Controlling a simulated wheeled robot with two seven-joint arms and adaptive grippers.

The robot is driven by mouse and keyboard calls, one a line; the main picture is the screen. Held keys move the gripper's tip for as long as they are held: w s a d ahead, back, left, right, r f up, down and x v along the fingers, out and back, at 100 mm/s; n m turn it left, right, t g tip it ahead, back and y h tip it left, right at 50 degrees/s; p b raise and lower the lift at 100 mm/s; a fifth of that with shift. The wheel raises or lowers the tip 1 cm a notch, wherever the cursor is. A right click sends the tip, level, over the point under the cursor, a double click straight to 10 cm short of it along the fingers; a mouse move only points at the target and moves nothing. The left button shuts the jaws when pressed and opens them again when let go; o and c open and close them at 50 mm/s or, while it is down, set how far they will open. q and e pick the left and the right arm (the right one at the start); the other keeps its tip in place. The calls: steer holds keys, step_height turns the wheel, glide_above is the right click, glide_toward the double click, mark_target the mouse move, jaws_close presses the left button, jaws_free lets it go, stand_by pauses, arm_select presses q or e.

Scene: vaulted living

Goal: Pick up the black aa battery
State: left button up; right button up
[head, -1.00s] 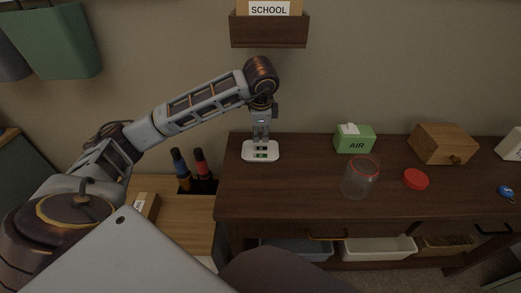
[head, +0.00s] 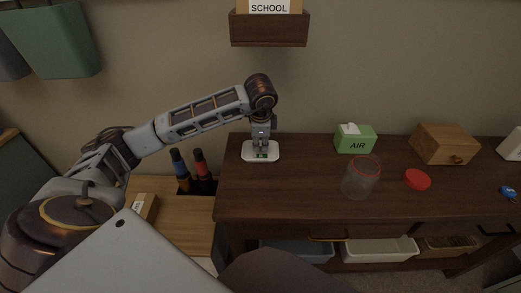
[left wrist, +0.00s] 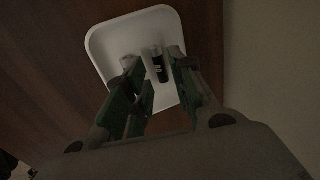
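A black AA battery (left wrist: 158,68) lies in a white charger-like tray, showing between the fingers in the left wrist view. The white tray (head: 247,153) sits on the left end of the dark wooden table; its rim also shows in the left wrist view (left wrist: 100,40). My left gripper (head: 261,152) points down over the tray. In the left wrist view its green-sided fingers (left wrist: 157,72) are apart, one on each side of the battery, with gaps visible. In the head view the gripper hides the battery. My right gripper is not in view.
On the table (head: 300,185) stand a green AIR box (head: 355,140), a clear jar (head: 360,180), a red lid (head: 417,180) and a wooden box (head: 443,145). Two bottles (head: 202,170) stand left of the table.

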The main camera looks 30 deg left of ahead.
arm_select(q)
steer(key=shift+x, duration=1.2)
steer(key=shift+c, duration=0.2)
jaws_close()
